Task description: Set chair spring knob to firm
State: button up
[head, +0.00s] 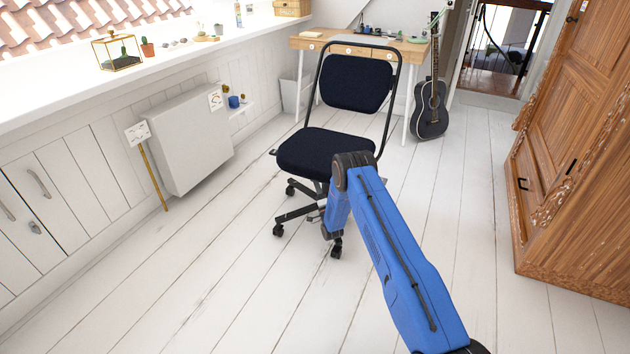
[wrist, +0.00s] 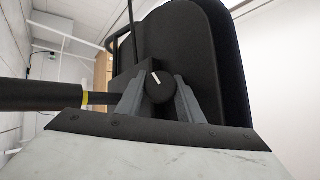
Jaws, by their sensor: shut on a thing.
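The office chair (head: 326,152) has a dark padded seat and back on a black frame with a castor base. Its round black spring knob (wrist: 160,91) shows in the wrist view, under the seat, with a white pointer line tilted slightly left of upright. My gripper (wrist: 160,93) has its two grey fingers on either side of the knob, closed on it. In the head view my blue arm reaches to the chair's near side and hides the knob. No firm or soft marking is legible.
A desk (head: 362,47) stands behind the chair and a guitar (head: 431,106) leans beside it. A carved wooden wardrobe (head: 570,150) is at the right, a heater panel (head: 188,138) at the left. The white plank floor around the chair is clear.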

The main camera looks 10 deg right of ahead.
jog(key=shift+m+t+y, duration=0.5)
jog(key=shift+m+t, duration=0.1)
dwell(0.4)
jog(key=o, duration=1.1)
jog(key=shift+c, duration=0.2)
